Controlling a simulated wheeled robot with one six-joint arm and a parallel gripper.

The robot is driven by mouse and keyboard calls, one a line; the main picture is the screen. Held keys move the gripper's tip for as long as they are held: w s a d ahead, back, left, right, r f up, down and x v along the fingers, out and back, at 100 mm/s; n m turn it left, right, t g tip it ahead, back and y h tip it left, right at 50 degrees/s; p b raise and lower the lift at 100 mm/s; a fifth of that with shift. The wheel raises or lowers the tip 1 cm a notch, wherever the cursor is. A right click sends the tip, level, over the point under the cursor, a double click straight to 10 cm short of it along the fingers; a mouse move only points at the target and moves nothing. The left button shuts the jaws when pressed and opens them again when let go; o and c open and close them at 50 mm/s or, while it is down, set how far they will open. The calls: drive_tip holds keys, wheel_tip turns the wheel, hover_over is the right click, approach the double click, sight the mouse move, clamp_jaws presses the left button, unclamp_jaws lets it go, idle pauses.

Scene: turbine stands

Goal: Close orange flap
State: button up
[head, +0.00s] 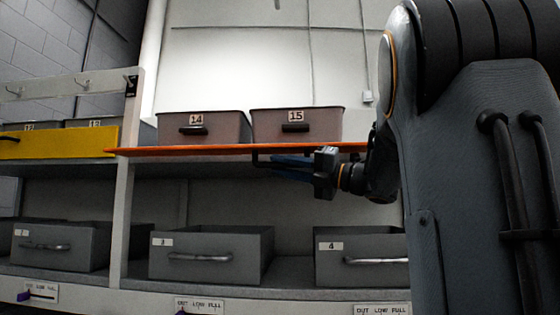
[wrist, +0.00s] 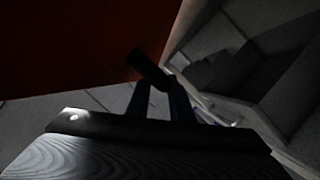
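The orange flap (head: 230,151) shows in the head view as a thin, nearly level strip, seen edge-on, in front of the upper shelf with bins 14 and 15. A dark handle (head: 256,161) hangs under it. My gripper (head: 276,164) is just below the flap, its blue fingers pointing left towards the handle. In the wrist view the flap's dark red-orange face (wrist: 80,45) fills the upper left. The handle (wrist: 148,69) crosses at the fingertips (wrist: 158,86). The fingers are apart, but I cannot tell whether they press on the handle.
Bins 14 (head: 205,128) and 15 (head: 297,126) stand behind the flap. A yellow flap (head: 60,143) stands upright at left. Grey drawers 3 (head: 212,255) and 4 (head: 362,257) sit on the lower shelf. A white post (head: 123,215) divides the bays. My arm covers the right side.

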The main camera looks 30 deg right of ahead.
drive_tip(key=shift+w+a+r, duration=0.1)
drive_tip(key=shift+w+a, duration=0.2)
drive_tip(key=shift+w, duration=0.2)
clamp_jaws()
drive_tip(key=shift+a+r, duration=0.1)
